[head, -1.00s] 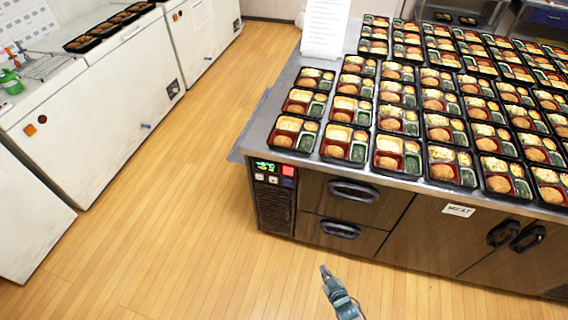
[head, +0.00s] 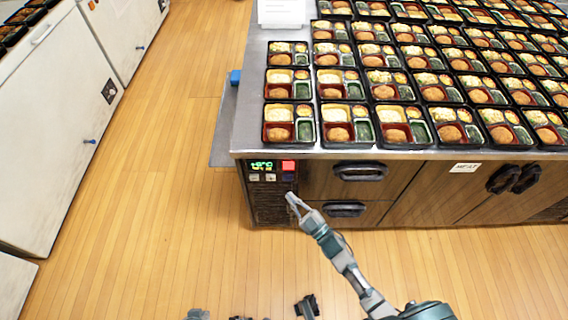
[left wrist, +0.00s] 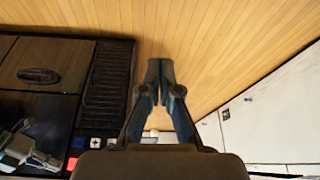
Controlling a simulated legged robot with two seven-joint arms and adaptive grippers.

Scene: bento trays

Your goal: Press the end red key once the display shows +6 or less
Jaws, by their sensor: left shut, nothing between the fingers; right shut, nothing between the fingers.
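The control panel sits at the left end of the counter front. Its display (head: 262,166) shows small green characters, perhaps +8 °C, too blurred to be sure. The red key (head: 288,166) is right of the display; it also shows at the bottom of the left wrist view (left wrist: 72,163). My right gripper (head: 291,199) is shut and empty, its tip below the red key in the picture and apart from it. My left gripper (left wrist: 158,75) is shut and empty in the left wrist view, with floor behind its tips; in the head view I cannot pick it out clearly.
A blue key (head: 288,177) lies under the red key, with pale keys (head: 262,178) under the display. Bento trays (head: 290,124) cover the counter (head: 246,130). Drawer handles (head: 358,172) stick out to the right. The floor (head: 150,230) on the left is clear.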

